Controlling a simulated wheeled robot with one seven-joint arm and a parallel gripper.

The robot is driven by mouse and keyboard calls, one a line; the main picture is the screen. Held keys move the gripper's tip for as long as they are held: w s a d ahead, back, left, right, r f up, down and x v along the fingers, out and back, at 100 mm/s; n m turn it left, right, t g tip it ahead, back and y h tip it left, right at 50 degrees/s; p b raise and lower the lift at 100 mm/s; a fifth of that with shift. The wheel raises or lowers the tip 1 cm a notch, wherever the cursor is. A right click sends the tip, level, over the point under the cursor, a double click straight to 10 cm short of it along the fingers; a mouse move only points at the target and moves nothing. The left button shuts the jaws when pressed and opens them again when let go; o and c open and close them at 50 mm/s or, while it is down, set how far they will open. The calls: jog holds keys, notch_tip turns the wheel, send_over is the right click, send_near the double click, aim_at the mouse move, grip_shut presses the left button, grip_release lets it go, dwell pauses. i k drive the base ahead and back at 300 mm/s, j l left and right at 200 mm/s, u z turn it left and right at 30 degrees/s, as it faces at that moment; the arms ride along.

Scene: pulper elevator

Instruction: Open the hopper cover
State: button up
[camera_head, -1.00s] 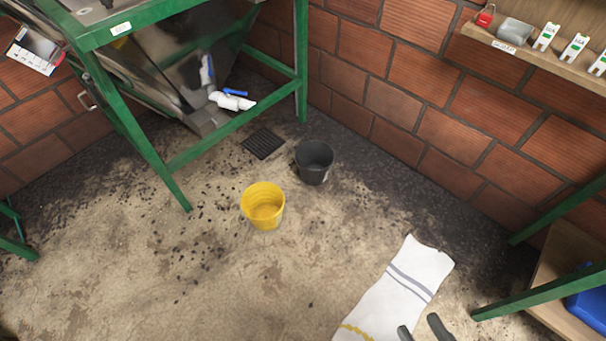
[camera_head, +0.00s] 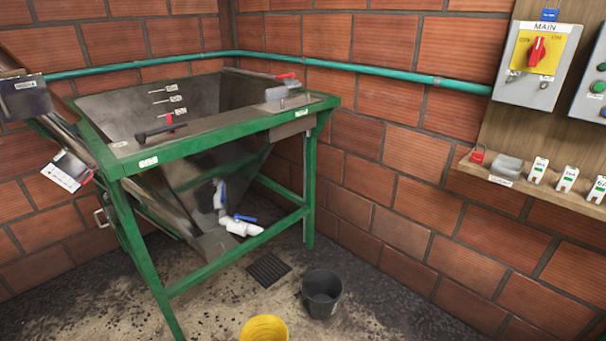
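The metal hopper (camera_head: 215,180) hangs in a green frame (camera_head: 230,127) at the left, against the brick walls. Its top looks open: I see a sloping grey inner wall with several small white labels. I cannot pick out a separate cover for certain. A black bar-like handle (camera_head: 160,131) lies near the front rim, with a small red part (camera_head: 170,119) beside it. A grey block (camera_head: 283,93) sits at the right rim, near a red-ended lever (camera_head: 287,75). My gripper is outside the view.
A yellow bucket (camera_head: 264,330) and a black bucket (camera_head: 322,293) stand on the floor in front, near a drain grate (camera_head: 268,268). White pipework with blue valve handles (camera_head: 240,227) sits low on the hopper. A main switch box (camera_head: 537,62) and shelf are at the right.

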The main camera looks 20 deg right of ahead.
aim_at(282, 105)
jog(key=i+u, duration=0.1)
jog(key=i, duration=0.55)
jog(key=i+l+u, duration=0.1)
jog(key=i, duration=0.5)
jog(key=l, duration=0.1)
